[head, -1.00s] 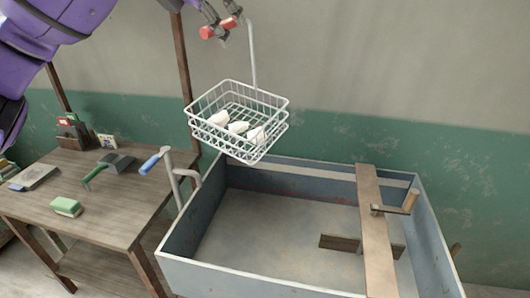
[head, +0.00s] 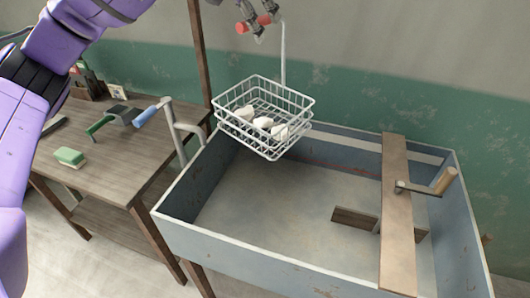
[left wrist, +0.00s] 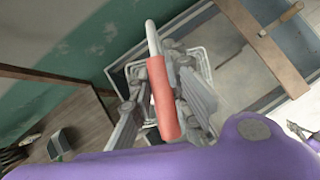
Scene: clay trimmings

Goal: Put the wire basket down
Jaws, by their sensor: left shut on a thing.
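The white wire basket (head: 262,132) hangs in the air above the back left corner of the blue-grey trough (head: 270,215). Several pale lumps (head: 263,123) lie in it. A tall white handle rises from the basket to a red grip (head: 252,24). My left gripper (head: 256,20) is shut on this red grip, at the top of the head view. In the left wrist view the red grip (left wrist: 162,98) lies between the grey fingers, and part of the basket (left wrist: 203,62) shows behind them. My right gripper is not in view.
A wooden plank (head: 397,215) with a crank handle lies across the trough's right part. A wooden table (head: 110,165) at left bears a green-topped brush (head: 69,157) and tools. The trough's middle floor is clear.

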